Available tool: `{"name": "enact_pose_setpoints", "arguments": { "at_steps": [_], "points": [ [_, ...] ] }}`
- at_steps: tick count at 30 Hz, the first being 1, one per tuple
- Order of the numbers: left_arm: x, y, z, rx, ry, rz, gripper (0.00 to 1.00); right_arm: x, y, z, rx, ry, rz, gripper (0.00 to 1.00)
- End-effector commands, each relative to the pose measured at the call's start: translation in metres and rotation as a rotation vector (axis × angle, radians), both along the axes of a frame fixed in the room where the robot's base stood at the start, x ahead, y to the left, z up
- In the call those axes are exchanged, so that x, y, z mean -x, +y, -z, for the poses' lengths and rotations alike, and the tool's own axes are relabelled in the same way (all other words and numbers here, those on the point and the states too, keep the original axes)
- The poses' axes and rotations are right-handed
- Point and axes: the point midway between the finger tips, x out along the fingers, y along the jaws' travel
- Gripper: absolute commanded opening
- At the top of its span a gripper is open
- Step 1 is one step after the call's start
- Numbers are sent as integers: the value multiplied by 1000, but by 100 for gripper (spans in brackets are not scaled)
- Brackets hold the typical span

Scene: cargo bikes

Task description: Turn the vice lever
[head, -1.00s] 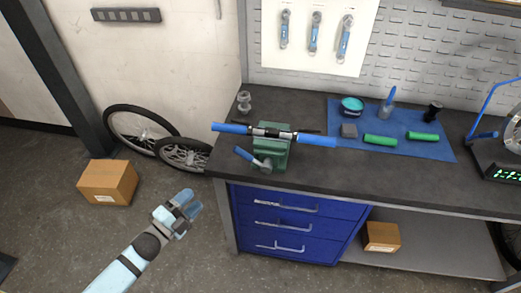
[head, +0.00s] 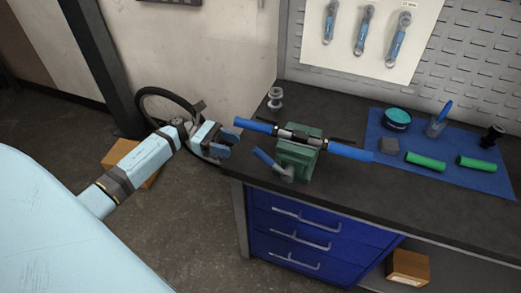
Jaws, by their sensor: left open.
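A green vice (head: 299,158) stands at the front edge of the dark workbench. A dark bar with blue grips (head: 349,152) lies across its top. The vice lever (head: 266,160) has a blue handle and sticks out to the upper left from a grey hub at the vice's front. My left gripper (head: 229,141) is open and empty, just left of the bench edge. It is left of the lever and apart from it in the picture. My right gripper is not in view.
A blue mat (head: 463,177) on the bench holds green grips, a grey block and small containers. A small metal part (head: 275,98) stands behind the vice. Blue drawers (head: 300,230) are below. Wheels and a cardboard box (head: 121,152) are on the floor, partly behind my arm.

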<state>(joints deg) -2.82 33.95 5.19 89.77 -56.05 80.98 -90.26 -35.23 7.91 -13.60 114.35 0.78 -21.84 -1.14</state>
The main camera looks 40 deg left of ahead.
Motion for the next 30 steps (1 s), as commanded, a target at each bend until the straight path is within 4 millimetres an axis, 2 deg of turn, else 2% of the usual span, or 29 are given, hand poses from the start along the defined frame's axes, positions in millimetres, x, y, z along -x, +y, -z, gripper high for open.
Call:
{"name": "enact_pose_setpoints", "arguments": {
  "at_steps": [1,6,12,18,26,30],
  "points": [
    [-3,-13,-4,5,-1,1,48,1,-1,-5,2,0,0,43],
    [-11,-48,-4,5,1,1,48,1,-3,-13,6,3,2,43],
    [-18,-77,-2,4,2,0,48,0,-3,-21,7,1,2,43],
    [-21,-89,-1,4,2,-1,48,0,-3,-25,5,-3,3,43],
    [-22,-90,0,3,2,-1,48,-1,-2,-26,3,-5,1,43],
    [-22,-90,0,3,2,-1,18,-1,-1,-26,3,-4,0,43]
  ]
}}
